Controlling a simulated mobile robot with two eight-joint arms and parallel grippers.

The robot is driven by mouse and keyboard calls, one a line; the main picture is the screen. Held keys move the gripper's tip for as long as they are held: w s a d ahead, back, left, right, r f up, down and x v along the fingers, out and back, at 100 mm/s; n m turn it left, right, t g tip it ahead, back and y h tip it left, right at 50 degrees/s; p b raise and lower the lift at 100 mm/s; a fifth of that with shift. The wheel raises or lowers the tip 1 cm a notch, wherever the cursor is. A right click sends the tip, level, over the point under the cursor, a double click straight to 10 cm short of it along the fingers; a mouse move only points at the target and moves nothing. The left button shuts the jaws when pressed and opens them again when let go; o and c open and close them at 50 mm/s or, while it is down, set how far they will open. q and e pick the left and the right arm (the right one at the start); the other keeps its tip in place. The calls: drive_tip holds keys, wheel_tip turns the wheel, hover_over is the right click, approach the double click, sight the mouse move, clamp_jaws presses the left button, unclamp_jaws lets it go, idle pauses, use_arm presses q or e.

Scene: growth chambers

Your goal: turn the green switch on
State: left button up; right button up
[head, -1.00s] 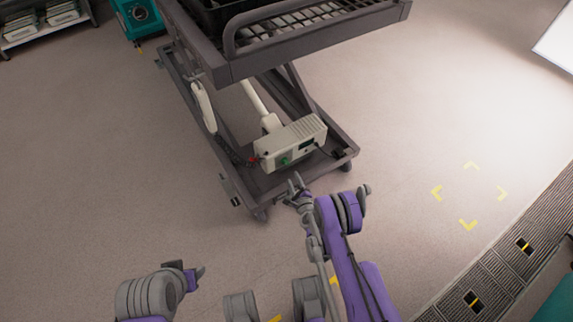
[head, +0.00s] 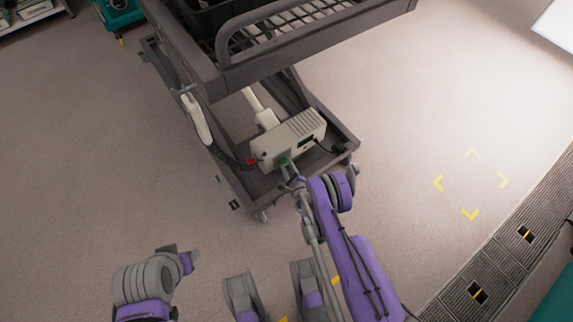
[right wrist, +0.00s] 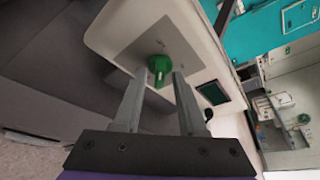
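The green switch (right wrist: 160,66) is a round knob on a grey plate on the front of the pale control box (head: 290,139). In the head view the green switch (head: 284,160) is small, at the tip of my right gripper (head: 290,171). In the right wrist view my right gripper (right wrist: 160,78) is open, with one finger to each side of the knob's lower part. I cannot tell whether the fingers touch the knob. My left gripper (head: 182,255) is low at the left, away from the box; its finger opening is not clear.
The box sits on the lower frame of a grey lift cart (head: 232,187), under its raised top (head: 300,40). A red button (head: 250,161) is left of the switch. A white handset (head: 196,118) hangs from the cart. Floor to the right is clear.

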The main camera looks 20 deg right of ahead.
clamp_jaws()
idle(0.3)
drive_tip(key=m, duration=0.1)
drive_tip(key=m+g+y, duration=0.1)
drive_tip(key=shift+w+d+r+m+y, duration=0.1)
drive_tip(key=shift+w+d+m+y, duration=0.05)
drive_tip(key=shift+m+y, duration=0.2)
drive_tip(key=m+g+y, duration=0.1)
drive_tip(key=m+y, duration=0.1)
drive_tip(key=m, duration=0.1)
drive_tip(key=shift+d+b, duration=0.15)
drive_tip(key=shift+b, duration=0.2)
drive_tip(key=m+y, duration=0.2)
drive_tip(key=m, duration=0.1)
drive_tip(key=shift+w+d+g, duration=0.1)
drive_tip(key=shift+d+g, duration=0.05)
drive_tip(key=shift+g, duration=0.15)
drive_tip(key=shift+d+m+y+b, duration=0.1)
drive_tip(key=shift+m+y+b, duration=0.2)
drive_tip(key=shift+m+y, duration=1.1)
drive_tip(key=shift+m+h, duration=0.25)
drive_tip(key=shift+m, duration=0.2)
